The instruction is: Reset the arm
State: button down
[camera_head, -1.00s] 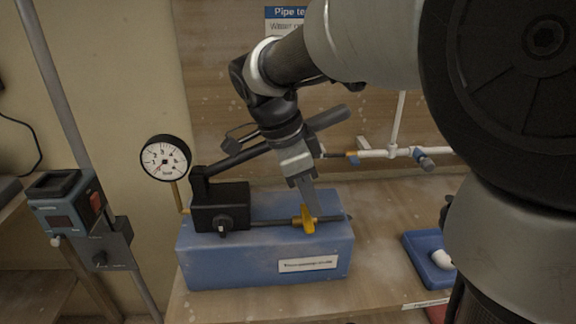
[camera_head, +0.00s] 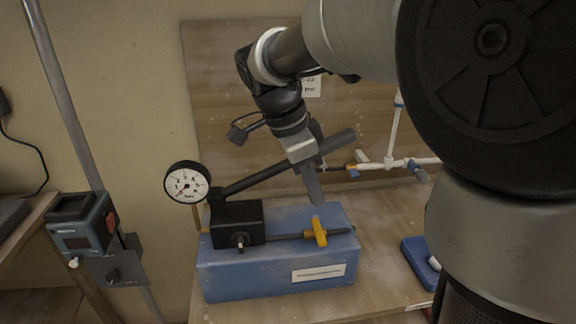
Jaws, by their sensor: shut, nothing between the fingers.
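My arm reaches in from the upper right across the view. My gripper (camera_head: 315,196) points down, its fingers together and empty. It hangs above the blue pump box (camera_head: 270,278), a little above and behind the yellow valve handle (camera_head: 319,231). A small gap shows between the fingertips and the yellow handle. The black pump lever (camera_head: 250,179) slopes up to the right and passes behind my gripper.
A round pressure gauge (camera_head: 187,184) stands left of the pump. White pipework (camera_head: 395,165) runs along the wooden board behind. A blue tray (camera_head: 421,262) lies at the right. A device on a grey pole (camera_head: 83,227) stands at the left.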

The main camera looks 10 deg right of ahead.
jog(key=s+d+n+t+y, duration=0.2)
jog(key=s+n+t+y, duration=0.25)
jog(key=s+n, duration=1.15)
notch_tip(320, 180, up, 13)
jog(key=w+n+p, duration=0.1)
jog(key=p, duration=1.2)
jog(key=w+a+f+n+g+h+b, duration=0.6)
jog(key=w+a+f+n, duration=0.65)
jog(key=n, duration=0.55)
jog(key=w+d+f+t+b, duration=0.1)
jog(key=w+d+f+b, duration=0.1)
jog(key=d+f, duration=0.7)
jog(key=shift+f+y, duration=0.45)
jog(key=shift+f, duration=0.1)
